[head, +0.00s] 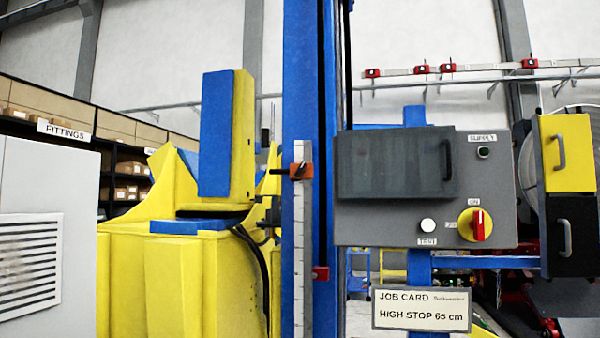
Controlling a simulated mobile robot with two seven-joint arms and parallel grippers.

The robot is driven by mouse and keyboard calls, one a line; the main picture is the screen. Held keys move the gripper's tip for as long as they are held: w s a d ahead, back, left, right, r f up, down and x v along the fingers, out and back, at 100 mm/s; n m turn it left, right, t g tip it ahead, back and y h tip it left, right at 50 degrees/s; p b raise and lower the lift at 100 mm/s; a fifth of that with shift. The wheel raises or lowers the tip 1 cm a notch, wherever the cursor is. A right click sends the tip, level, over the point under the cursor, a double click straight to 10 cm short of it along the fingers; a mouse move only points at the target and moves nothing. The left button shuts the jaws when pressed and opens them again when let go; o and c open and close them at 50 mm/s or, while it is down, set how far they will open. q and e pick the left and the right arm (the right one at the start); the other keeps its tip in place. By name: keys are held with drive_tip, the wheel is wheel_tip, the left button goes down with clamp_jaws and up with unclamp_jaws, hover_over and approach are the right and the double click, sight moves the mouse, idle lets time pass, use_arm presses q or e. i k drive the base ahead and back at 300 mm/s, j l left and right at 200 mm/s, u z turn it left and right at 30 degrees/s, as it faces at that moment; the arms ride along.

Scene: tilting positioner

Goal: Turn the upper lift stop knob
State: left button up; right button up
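The upper lift stop (308,171) is a small orange-red block on the white graduated scale (302,230), which runs up the front of the blue column (326,120). A dark knob or lever (297,170) shows on the front of the block; its exact turn is too small to tell. A second, red block (321,273) sits lower, beside the scale. The job card (421,309) at the lower right reads "HIGH STOP 65 cm". The scale's figures are not legible. Neither of my grippers is in view.
A grey control box (360,232) right of the column has a dark hinged cover, a white TEST button and a red-and-yellow rotary switch (476,225). The yellow positioner body (160,280) stands left. A grey cabinet (50,200) fills the left edge.

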sight(301, 170)
drive_tip(key=i, duration=0.6)
drive_tip(key=i+u, duration=0.1)
drive_tip(key=u, duration=0.25)
drive_tip(key=i+l+u, duration=0.1)
drive_tip(key=u, duration=0.65)
drive_tip(key=i+l, duration=0.05)
drive_tip(key=l, duration=0.05)
